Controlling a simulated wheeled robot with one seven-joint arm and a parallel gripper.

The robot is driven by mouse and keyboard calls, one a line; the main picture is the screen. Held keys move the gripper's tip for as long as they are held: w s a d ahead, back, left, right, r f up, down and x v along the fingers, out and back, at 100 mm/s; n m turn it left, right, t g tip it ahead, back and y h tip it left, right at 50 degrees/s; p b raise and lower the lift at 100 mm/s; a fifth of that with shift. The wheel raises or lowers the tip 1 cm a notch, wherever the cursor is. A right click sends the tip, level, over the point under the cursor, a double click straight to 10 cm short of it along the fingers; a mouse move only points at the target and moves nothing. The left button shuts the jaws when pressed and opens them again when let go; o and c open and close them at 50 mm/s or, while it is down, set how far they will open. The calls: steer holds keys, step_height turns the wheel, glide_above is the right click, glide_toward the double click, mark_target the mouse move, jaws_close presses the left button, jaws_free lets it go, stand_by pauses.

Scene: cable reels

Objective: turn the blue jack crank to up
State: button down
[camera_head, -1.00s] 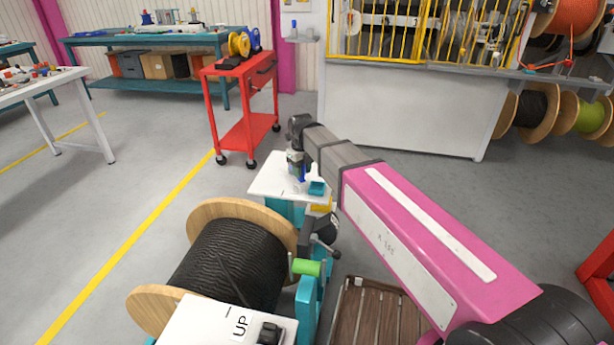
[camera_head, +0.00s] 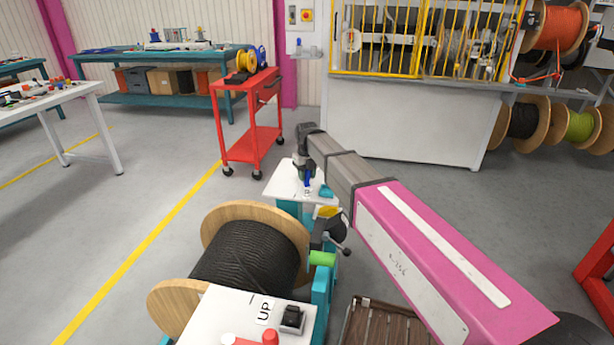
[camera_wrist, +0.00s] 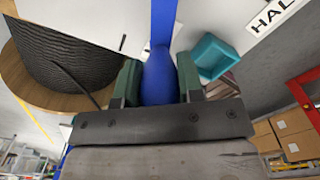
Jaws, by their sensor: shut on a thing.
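The blue jack crank shows in the wrist view as a rounded blue grip (camera_wrist: 157,82) with a flat blue arm running up out of frame. My gripper (camera_wrist: 155,85) is shut on the grip, one green-padded finger on each side. In the head view a little of the blue crank (camera_head: 308,181) shows below my gripper (camera_head: 305,168), over the far white plate (camera_head: 284,186) of the reel stand. My wrist hides most of the crank there. A label with the letters "HAL" (camera_wrist: 274,13) is cut off in the wrist view.
A teal tray (camera_head: 326,191) sits close beside the crank. The black cable reel (camera_head: 245,258) stands in front, with a near plate (camera_head: 230,318) bearing an "UP" label and a black switch. A red cart (camera_head: 250,130) stands behind. A wooden pallet (camera_head: 385,325) lies at right.

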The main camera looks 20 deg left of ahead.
steer(key=c, duration=0.8)
jaws_free()
steer(key=shift+o, duration=0.2)
step_height(320, 180, up, 11)
steer(key=shift+f, duration=0.1)
